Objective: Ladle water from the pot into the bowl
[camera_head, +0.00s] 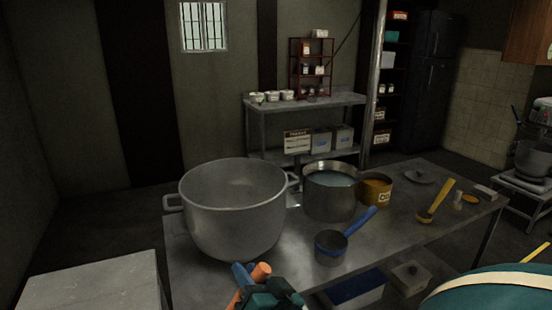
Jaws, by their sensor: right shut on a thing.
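A steel pot (331,203) with bluish water in it stands at the middle of the metal table. A much larger, two-handled grey pot (234,218) stands to its left; no water shows in the part of its inside that I see. A small dark pan or ladle with a blue handle (359,222) lies in front of the steel pot. My right gripper (262,282) is at the bottom edge, in front of the large pot, shut on an orange rod-like thing (262,270). The rest of that thing is hidden or cut off. No plain bowl is clearly seen. My left gripper is out of view.
A yellow can (376,189), a lid (419,177) and a yellow-handled ladle (436,199) are on the table (400,215) at right. Bins (409,278) sit below the table's front edge. A pale block (95,284) stands at front left.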

